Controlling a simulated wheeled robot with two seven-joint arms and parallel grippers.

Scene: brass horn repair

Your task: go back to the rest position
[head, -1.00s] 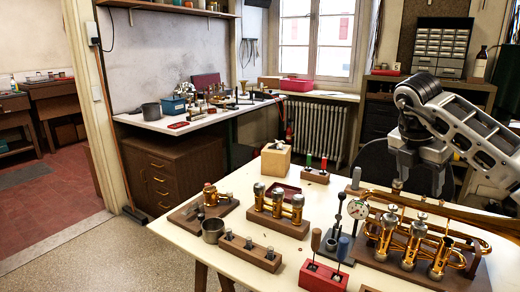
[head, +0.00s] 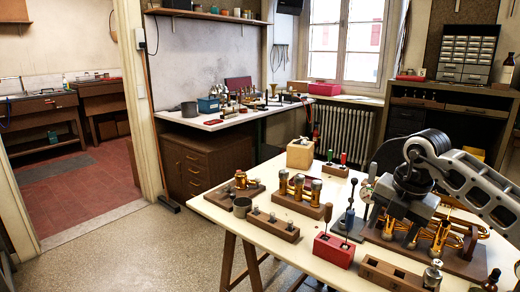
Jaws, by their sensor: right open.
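My right gripper (head: 405,216) hangs at the right of the view over the front worktable, its jaws pointing down. It is open, with nothing seen between its jaws, though the fingertips are hard to make out against the brass behind. It covers part of a brass horn (head: 441,237) with upright valves, which lies on a wooden board. I cannot tell whether the gripper touches the horn. My left gripper is not in view.
A wall bench (head: 215,122) stands behind. Floor (head: 150,240) on the left is clear.

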